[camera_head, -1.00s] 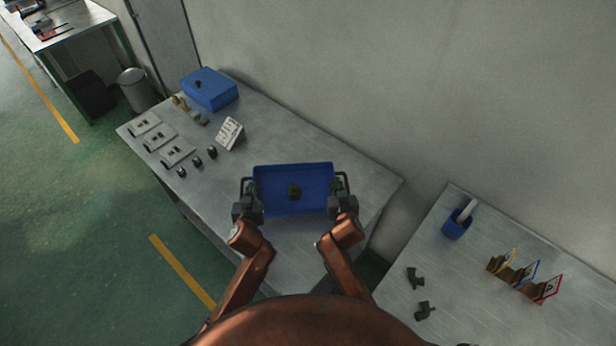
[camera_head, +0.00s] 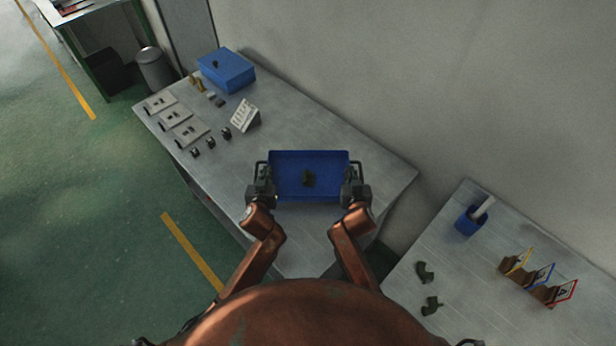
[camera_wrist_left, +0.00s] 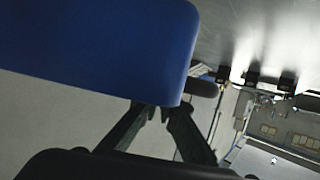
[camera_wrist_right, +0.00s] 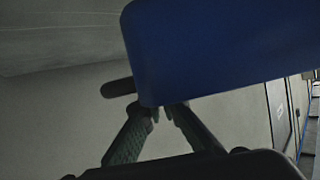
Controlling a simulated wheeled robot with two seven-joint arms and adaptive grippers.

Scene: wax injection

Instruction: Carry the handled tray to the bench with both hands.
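The blue handled tray (camera_head: 286,190) is at the middle of the head view, over the front right part of the metal bench (camera_head: 310,240). In the left wrist view the fingers (camera_wrist_left: 153,112) converge at the handle beside the blue wall; the right wrist view shows the same (camera_wrist_right: 162,110). Both look shut on the handles.
On the bench's left stand a blue box (camera_head: 226,72), several grey plates (camera_head: 175,119), small black pieces (camera_head: 210,143) and a white sign (camera_head: 244,116). A second table (camera_head: 470,290) at right holds a blue cup (camera_head: 470,221), dark green parts (camera_head: 431,305) and coloured signs (camera_head: 540,277).

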